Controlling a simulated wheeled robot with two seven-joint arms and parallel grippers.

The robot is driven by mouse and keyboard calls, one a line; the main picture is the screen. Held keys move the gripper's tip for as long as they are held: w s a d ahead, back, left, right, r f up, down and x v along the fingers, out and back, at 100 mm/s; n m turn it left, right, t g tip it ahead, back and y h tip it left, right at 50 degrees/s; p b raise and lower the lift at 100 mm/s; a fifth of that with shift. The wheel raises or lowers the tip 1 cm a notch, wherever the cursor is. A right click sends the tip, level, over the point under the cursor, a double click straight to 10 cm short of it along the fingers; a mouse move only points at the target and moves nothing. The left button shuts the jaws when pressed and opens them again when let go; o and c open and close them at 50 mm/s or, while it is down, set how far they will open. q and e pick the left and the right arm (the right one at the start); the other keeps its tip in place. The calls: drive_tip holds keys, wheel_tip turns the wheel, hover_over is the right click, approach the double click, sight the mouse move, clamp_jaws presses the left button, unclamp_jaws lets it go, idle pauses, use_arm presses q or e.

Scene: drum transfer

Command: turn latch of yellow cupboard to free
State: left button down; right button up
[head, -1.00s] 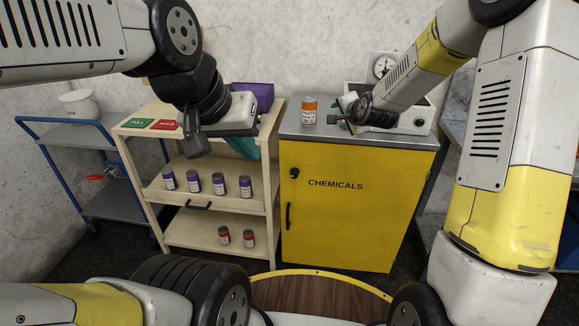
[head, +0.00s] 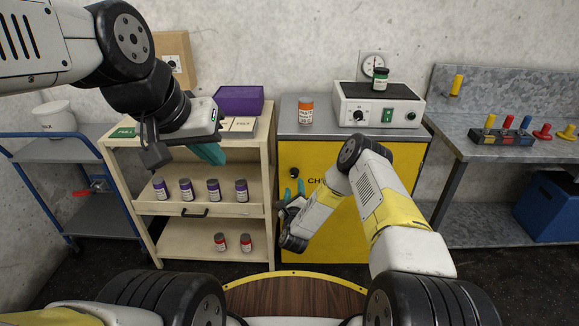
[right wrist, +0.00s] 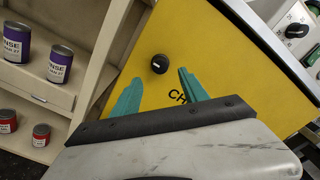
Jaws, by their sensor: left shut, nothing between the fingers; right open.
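The yellow cupboard (head: 345,238) stands in the middle, its door marked CHEMICALS and partly hidden by my right arm. Its latch, a round black knob (head: 294,173), is at the door's upper left; it also shows in the right wrist view (right wrist: 159,64). My right gripper (head: 293,190) is open in front of the door, just below the knob. In the right wrist view its teal fingertips (right wrist: 160,77) lie on either side of the knob, which appears slightly beyond them; contact cannot be told. My left gripper (head: 208,152) is shut and empty before the cream cart.
The cream cart (head: 205,228) with purple and red cans stands left of the cupboard. An orange jar (head: 306,111) and a white device (head: 378,104) bearing a green jar (head: 380,78) sit on the cupboard top. A grey workbench (head: 480,149) is at right.

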sight(294, 175)
drive_tip(key=w, duration=0.8)
drive_tip(key=shift+w, duration=0.1)
clamp_jaws()
